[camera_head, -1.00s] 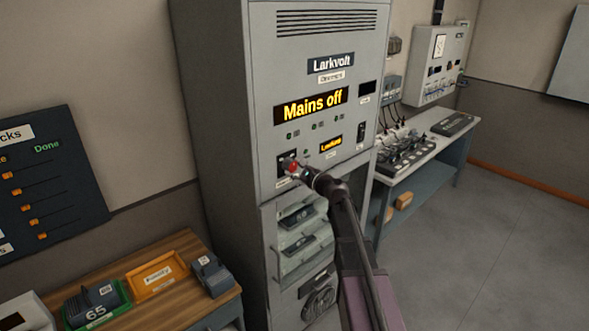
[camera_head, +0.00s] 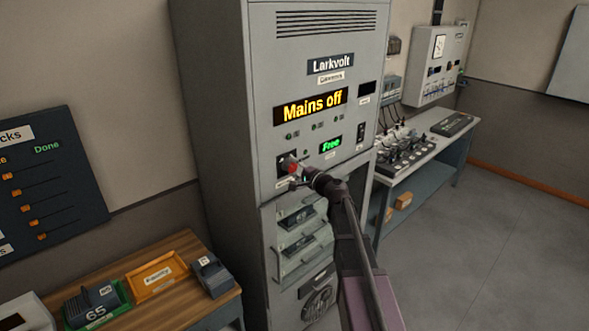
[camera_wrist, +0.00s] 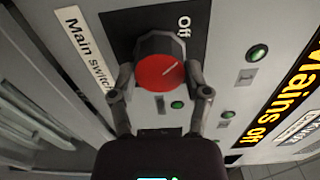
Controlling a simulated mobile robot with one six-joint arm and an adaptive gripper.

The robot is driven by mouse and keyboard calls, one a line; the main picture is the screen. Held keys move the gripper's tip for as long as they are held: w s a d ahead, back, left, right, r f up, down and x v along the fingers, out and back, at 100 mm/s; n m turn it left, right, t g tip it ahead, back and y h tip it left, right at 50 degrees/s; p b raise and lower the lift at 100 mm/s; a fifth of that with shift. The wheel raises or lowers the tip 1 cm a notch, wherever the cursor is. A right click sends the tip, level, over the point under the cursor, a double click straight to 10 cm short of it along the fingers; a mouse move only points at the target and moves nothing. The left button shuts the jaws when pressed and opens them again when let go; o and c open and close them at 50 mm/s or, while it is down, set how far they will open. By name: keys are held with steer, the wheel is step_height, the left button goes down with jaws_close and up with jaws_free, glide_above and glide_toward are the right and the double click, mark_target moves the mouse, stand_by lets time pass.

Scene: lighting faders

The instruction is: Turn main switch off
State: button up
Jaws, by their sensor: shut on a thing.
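The main switch is a red round knob (camera_wrist: 160,72) on a black plate (camera_wrist: 118,24) marked "Off", beside a label reading "Main switch" (camera_wrist: 84,48). A pale line on the knob slants toward the "Off" word. My gripper (camera_wrist: 160,80) has a finger on either side of the knob and is shut on it. In the head view, the gripper (camera_head: 296,172) is at the cabinet front and partly hides the red knob (camera_head: 291,167). The large display (camera_head: 310,107) reads "Mains off" in yellow. A smaller display (camera_head: 330,144) reads "Free" in green.
The switch is on a tall grey cabinet (camera_head: 222,120). Drawers (camera_head: 300,218) sit below it. A wooden bench (camera_head: 185,245) with trays is at lower left. A table with faders (camera_head: 405,150) stands at right, with open floor in front.

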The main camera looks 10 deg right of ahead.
steer(key=shift+w+r+n, duration=0.1)
steer(key=shift+w+n, duration=0.1)
steer(key=shift+n, duration=0.3)
steer(key=o, duration=1.2)
steer(key=shift+s, duration=0.2)
steer(key=v, duration=1.2)
steer(key=shift+w, duration=0.1)
